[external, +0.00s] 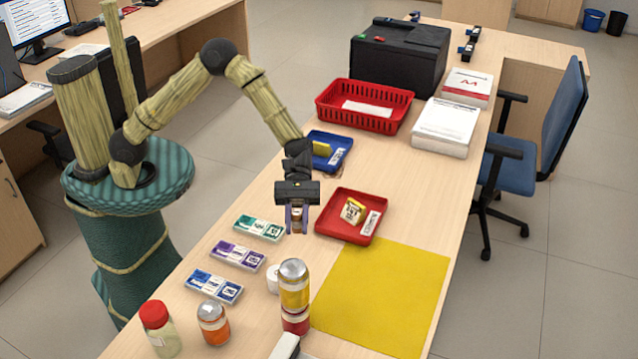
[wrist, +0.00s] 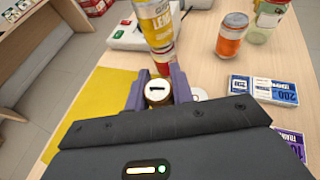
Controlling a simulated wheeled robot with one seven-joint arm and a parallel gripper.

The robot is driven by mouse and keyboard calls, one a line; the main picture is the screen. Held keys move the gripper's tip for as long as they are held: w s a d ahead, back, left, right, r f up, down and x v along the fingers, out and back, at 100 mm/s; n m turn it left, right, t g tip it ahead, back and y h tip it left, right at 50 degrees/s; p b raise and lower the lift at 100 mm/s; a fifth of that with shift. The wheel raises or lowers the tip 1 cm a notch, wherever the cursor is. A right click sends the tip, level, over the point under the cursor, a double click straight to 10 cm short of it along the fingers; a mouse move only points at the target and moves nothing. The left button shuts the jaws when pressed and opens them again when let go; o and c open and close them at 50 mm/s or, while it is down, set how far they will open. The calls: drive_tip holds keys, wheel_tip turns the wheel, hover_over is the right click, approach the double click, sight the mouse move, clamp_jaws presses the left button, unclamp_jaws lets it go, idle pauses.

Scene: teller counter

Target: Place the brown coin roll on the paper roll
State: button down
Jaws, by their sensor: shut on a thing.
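My gripper (external: 297,224) is above the counter, left of the red tray. In the wrist view my gripper (wrist: 159,84) has its two purple fingers shut on the brown coin roll (wrist: 157,92), whose round end faces the camera. The coin roll (external: 297,214) shows only partly between the fingers in the external view. A white paper roll (external: 273,280) stands on the counter, nearer the front than the gripper and left of the stacked cans. In the wrist view the paper roll (wrist: 199,95) is mostly hidden behind the right finger and gripper body.
A yellow can (external: 294,287) stands on a red can (external: 296,319), close beside the paper roll. Banknote cases (external: 238,256) line the left edge. A yellow mat (external: 385,295) lies bare at right.

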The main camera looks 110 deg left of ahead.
drive_tip(key=m+g, duration=0.2)
hover_over(276, 277)
drive_tip(key=shift+d+r+h, duration=0.1)
drive_tip(key=shift+r+h, duration=0.25)
drive_tip(key=shift+h, duration=0.05)
drive_tip(key=shift+w+f+b, duration=0.1)
drive_tip(key=shift+f+b, duration=0.35)
drive_tip(key=shift+f, duration=2.7)
drive_tip(key=shift+f, duration=1.85)
drive_tip(key=shift+f, duration=0.2)
drive_tip(key=c, duration=1.2)
unclamp_jaws()
drive_tip(key=shift+r, duration=0.1)
